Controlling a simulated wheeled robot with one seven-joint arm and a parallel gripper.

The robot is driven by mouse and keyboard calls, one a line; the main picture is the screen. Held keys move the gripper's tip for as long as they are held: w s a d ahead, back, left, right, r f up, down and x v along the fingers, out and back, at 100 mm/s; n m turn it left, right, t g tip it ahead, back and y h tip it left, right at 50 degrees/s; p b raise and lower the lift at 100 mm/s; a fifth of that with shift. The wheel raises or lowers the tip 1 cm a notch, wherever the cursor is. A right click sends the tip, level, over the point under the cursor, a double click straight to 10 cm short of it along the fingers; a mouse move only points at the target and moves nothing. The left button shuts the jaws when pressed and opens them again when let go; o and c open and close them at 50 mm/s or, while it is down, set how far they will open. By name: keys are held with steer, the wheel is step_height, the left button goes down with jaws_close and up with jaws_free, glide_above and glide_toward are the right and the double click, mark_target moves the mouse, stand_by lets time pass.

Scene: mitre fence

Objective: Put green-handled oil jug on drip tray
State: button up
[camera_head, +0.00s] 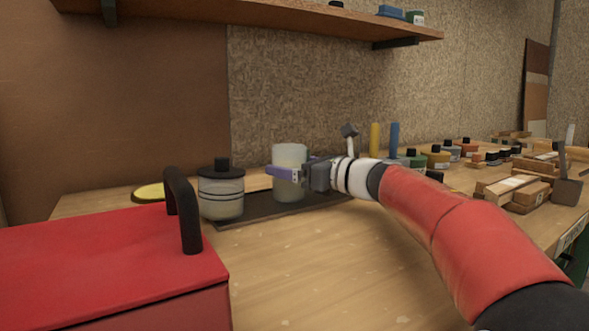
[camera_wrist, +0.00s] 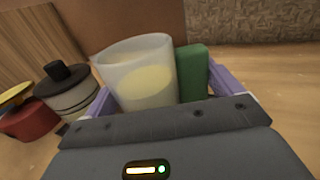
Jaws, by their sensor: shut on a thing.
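The oil jug (camera_head: 290,157) is a pale translucent cup-shaped vessel, upright, in the middle of the head view. In the wrist view the jug (camera_wrist: 135,82) shows pale yellow oil inside, with its green handle (camera_wrist: 193,73) on the right. My gripper (camera_head: 285,173) has purple fingers, one on each side of the jug, and is shut on it. The drip tray (camera_head: 262,207) is a dark, flat, low tray on the bench. The jug appears over the tray in the head view; whether its base touches it, I cannot tell. The handle is hidden in the head view.
A black-lidded jar (camera_head: 221,195) stands at the tray's left end, close to the jug. A red toolbox (camera_head: 100,255) with a black handle fills the front left. Wooden blocks (camera_head: 515,187) and several small bottles crowd the right. The bench front (camera_head: 320,260) is clear.

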steer(key=shift+f, duration=0.1)
steer(key=o, duration=1)
steer(key=shift+r, duration=0.25)
steer(key=b+v, duration=0.2)
steer(key=v, duration=0.8)
steer(key=shift+s+d+f, duration=0.15)
steer(key=shift+s+d, duration=0.05)
steer(key=shift+d, duration=0.15)
steer(key=shift+s+d, duration=0.4)
steer(key=shift+d, duration=0.1)
